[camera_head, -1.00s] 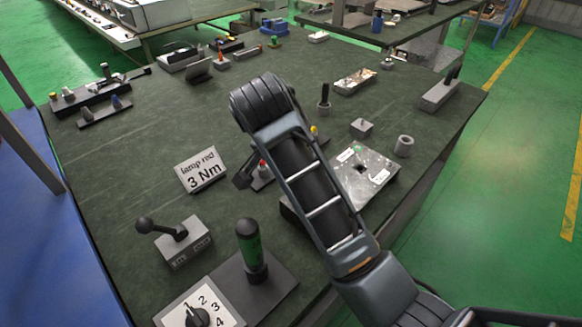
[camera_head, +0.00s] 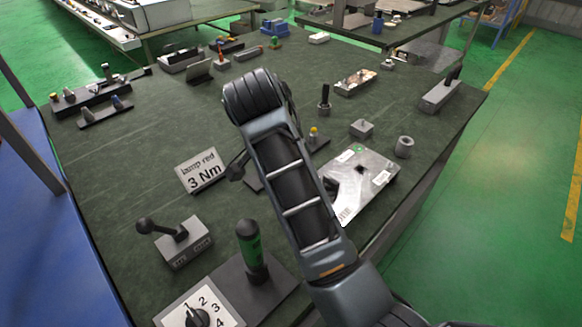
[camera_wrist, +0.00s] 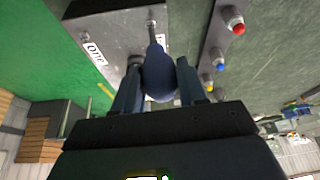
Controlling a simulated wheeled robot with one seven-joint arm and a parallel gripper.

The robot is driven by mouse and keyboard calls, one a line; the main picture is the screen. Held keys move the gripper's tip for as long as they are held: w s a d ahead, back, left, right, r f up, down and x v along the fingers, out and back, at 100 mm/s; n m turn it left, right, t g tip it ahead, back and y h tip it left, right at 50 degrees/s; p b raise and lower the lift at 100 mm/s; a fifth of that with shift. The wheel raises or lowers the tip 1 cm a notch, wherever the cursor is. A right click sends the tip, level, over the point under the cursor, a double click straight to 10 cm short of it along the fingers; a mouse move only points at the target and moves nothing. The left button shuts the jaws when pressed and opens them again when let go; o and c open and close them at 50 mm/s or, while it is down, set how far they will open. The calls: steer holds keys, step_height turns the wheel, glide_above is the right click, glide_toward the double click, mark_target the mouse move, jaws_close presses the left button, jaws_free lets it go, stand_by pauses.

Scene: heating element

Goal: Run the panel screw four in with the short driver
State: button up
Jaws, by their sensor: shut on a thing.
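In the wrist view my gripper (camera_wrist: 160,88) is shut on a driver (camera_wrist: 158,72) with a rounded dark blue handle, one finger on each side of it. The driver's thin grey shaft points away from me toward the metal panel (camera_wrist: 120,30). The shaft's end is over the panel near a small round screw-like spot; I cannot tell whether it touches. Another screw head (camera_wrist: 84,37) shows at the panel's left, beside a white label. In the head view the panel (camera_head: 375,170) lies on the bench right of my arm, which hides the gripper and driver there.
A rack (camera_wrist: 213,50) with red, blue and yellow tips stands right of the panel in the wrist view. In the head view, a "lamp red 3 Nm" sign (camera_head: 201,171), a green-handled tool (camera_head: 251,250) and a numbered dial (camera_head: 196,312) stand left of my arm.

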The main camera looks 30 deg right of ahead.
stand_by(0.3)
steer(key=shift+s+n+t, duration=0.1)
steer(key=shift+n+t, duration=0.4)
steer(key=shift+n, duration=0.7)
steer(key=shift+r+n+y, duration=0.1)
steer(key=shift+n+y, duration=0.3)
steer(key=shift+n, duration=0.4)
steer(key=n+t, duration=0.1)
steer(key=n, duration=0.1)
steer(key=shift+s+n+y, duration=0.15)
steer(key=shift+n+y, duration=0.15)
steer(key=shift+y, duration=0.1)
steer(key=shift+n+y, duration=0.3)
steer(key=shift+n, duration=0.4)
steer(key=n+y, duration=0.1)
steer(key=n, duration=0.3)
steer(key=shift+s+t, duration=0.15)
steer(key=shift+t, duration=0.25)
